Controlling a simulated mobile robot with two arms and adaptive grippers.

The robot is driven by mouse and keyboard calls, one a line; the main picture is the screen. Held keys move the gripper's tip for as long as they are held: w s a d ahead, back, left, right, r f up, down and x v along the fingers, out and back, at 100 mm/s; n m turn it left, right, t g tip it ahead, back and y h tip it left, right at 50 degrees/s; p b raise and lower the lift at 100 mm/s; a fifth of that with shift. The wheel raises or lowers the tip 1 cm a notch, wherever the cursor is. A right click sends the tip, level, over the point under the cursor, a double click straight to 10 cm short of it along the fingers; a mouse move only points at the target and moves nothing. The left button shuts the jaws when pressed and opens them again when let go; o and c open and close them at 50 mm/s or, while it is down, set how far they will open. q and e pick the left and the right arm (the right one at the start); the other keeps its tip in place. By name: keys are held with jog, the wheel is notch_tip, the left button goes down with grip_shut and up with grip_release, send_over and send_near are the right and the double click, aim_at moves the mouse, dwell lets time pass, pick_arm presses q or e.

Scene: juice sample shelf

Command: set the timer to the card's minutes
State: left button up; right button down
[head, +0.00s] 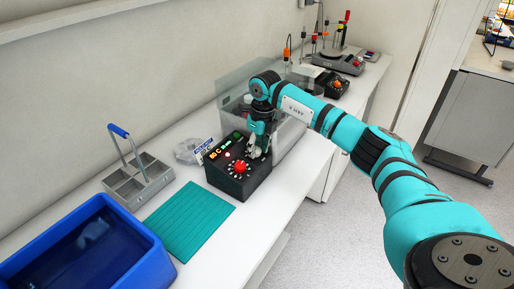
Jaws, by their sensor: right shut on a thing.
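A black control box (228,182) stands on the bench, with a red knob (240,167), a ring of pale marks around it and a lit display (221,149) on its sloped top. My right gripper (254,152) points down at the back right part of this box and is shut there. What lies between its fingers is mostly hidden, but it seems to be a small dial on the box. A white and blue card (204,151) stands tilted just left of the box; its print is too small to read. My left gripper is out of view.
A green mat (186,222), a grey divided caddy with a blue handle (155,172) and a blue tub (150,258) lie to the left. A clear-walled enclosure (232,84) stands behind the gripper. Farther back are a grey device (340,62) and a small black box (334,86).

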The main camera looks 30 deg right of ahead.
jog(key=shift+r, duration=0.1)
jog(key=c, duration=1.1)
grip_release()
jog(key=shift+o, duration=0.8)
